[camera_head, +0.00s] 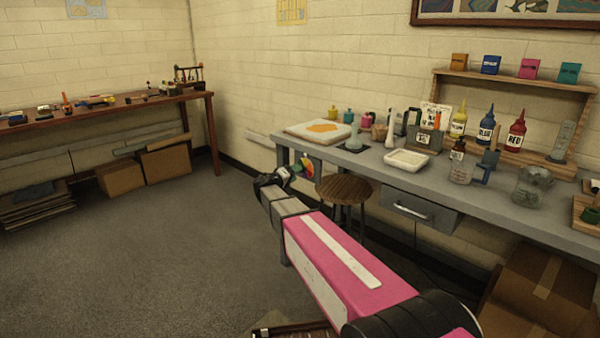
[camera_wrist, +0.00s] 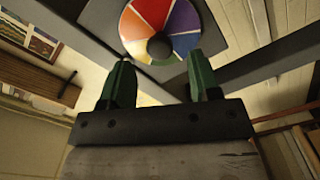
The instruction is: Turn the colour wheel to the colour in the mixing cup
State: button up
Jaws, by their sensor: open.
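The colour wheel (camera_head: 306,167) is mounted at the left end of the grey bench, below its top. In the wrist view the colour wheel (camera_wrist: 134,23) shows red and orange to the left, purple and blue to the right, and green low, with a dark round knob (camera_wrist: 160,47) at its centre. My gripper (camera_wrist: 160,77) is open, its two green fingers apart and pointing at the wheel, with nothing between the tips. In the head view my gripper (camera_head: 282,176) is close to the wheel. I cannot tell for certain which vessel is the mixing cup; a small clear vessel (camera_head: 354,142) stands on a dark mat.
The grey bench (camera_head: 460,193) carries a white tray (camera_head: 407,160), ink bottles (camera_head: 486,130) and a glass jug (camera_head: 533,186). A marbling tray (camera_head: 295,129) with an orange patch sits at its left end. A wooden stool (camera_head: 345,188) stands below.

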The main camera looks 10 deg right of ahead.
jog(key=shift+x, duration=1.9)
jog(key=shift+c, duration=0.4)
jog(key=c, duration=0.8)
jog(key=shift+c, duration=0.2)
jog(key=n, duration=1.1)
jog(key=shift+n, duration=0.4)
